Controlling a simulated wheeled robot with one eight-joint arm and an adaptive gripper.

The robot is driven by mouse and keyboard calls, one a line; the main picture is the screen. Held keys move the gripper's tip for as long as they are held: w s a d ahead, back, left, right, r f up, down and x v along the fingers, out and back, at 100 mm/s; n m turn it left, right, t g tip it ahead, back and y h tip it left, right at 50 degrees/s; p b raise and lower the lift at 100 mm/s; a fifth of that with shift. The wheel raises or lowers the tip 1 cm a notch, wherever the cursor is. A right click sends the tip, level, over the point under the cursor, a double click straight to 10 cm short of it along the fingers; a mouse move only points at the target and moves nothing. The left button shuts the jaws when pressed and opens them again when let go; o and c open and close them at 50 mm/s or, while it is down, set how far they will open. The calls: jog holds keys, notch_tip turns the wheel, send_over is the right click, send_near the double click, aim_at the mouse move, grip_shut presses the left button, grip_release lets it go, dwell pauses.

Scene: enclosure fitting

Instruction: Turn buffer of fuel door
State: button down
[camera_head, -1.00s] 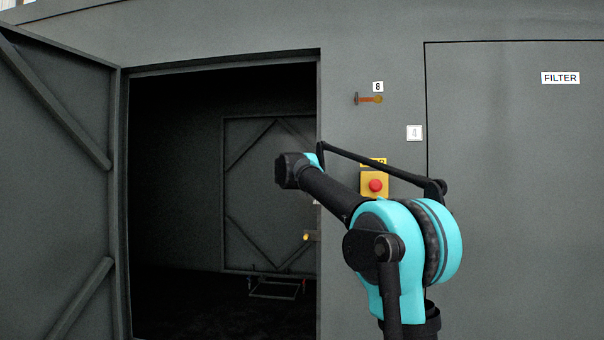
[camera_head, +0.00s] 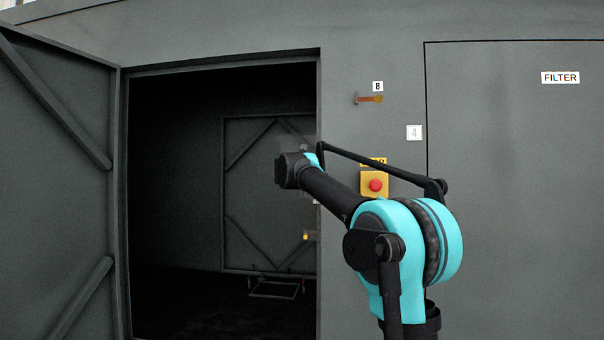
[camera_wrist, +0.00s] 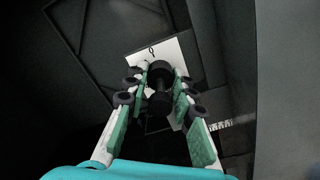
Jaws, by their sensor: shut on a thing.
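In the wrist view, my gripper (camera_wrist: 160,78) has its white and green fingers closed on both sides of a black, round, knob-like part (camera_wrist: 159,101), which I take to be the buffer. The buffer stands in front of a white plate (camera_wrist: 187,48) with a small dark hook-like mark near its top. Where the buffer joins the plate is dark and hard to make out. In the head view the gripper is hidden, and only my arm shows. I cannot tell which panel is the fuel door.
A large grey door (camera_head: 50,190) stands open at the left of a dark doorway. Inside, a braced panel (camera_head: 265,195) stands at the back.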

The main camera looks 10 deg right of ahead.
jog(key=shift+n, duration=1.5)
jog(key=shift+f, duration=0.1)
jog(key=c, duration=1.3)
grip_release()
jog(key=shift+o, duration=0.2)
jog(key=shift+s, duration=0.1)
jog(key=v, duration=1.2)
